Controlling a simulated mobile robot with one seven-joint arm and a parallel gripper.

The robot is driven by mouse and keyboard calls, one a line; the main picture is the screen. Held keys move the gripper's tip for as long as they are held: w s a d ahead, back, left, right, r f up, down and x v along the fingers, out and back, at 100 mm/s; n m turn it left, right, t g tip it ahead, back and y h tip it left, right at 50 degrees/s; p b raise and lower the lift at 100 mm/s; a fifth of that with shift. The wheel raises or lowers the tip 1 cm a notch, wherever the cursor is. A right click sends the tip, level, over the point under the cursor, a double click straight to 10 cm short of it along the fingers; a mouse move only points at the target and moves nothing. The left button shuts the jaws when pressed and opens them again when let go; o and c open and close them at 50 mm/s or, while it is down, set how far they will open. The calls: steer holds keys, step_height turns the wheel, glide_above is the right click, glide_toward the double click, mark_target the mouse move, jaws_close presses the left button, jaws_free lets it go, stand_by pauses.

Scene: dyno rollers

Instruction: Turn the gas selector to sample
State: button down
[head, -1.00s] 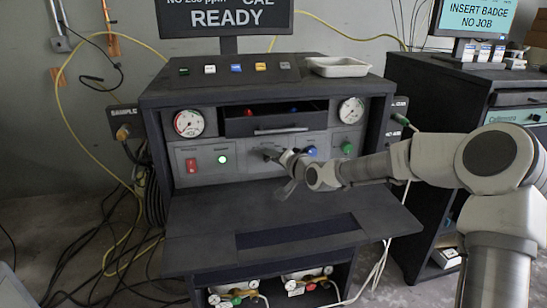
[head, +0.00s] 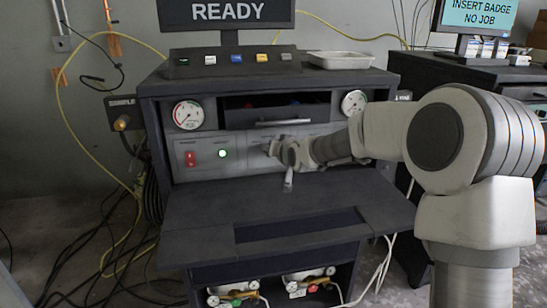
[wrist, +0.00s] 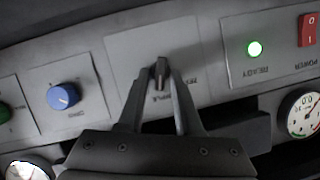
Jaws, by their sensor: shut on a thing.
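The gas selector is a small dark knob (wrist: 161,70) on a grey plate (wrist: 135,47) of the console's front panel. My gripper (wrist: 161,80) has its two fingers on either side of this knob, shut on it. Lettering beside the knob is partly hidden by the fingers; a piece ending like "PLE" shows between them. The knob's exact pointing direction is hard to tell. In the head view my gripper (head: 270,149) meets the panel right of the green lamp, and my arm hides the panel further right.
In the wrist view a blue knob (wrist: 63,96) sits left of the selector, and a lit green lamp (wrist: 255,48) and red power switch (wrist: 308,30) sit right. A drawer (head: 275,118) is above the gripper, a dark shelf (head: 250,205) below. A white tray (head: 340,60) lies on top.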

steer(key=shift+a+n+h+b, duration=0.25)
steer(key=shift+n+h+b, duration=0.55)
steer(key=shift+b, duration=0.45)
steer(key=shift+n, duration=0.4)
steer(key=c, duration=0.9)
jaws_free()
steer(key=shift+f+p+v, duration=0.2)
steer(key=shift+p+v, duration=1.55)
steer(key=shift+v, duration=7.05)
steer(key=shift+s+a, duration=0.1)
steer(key=shift+s, duration=0.1)
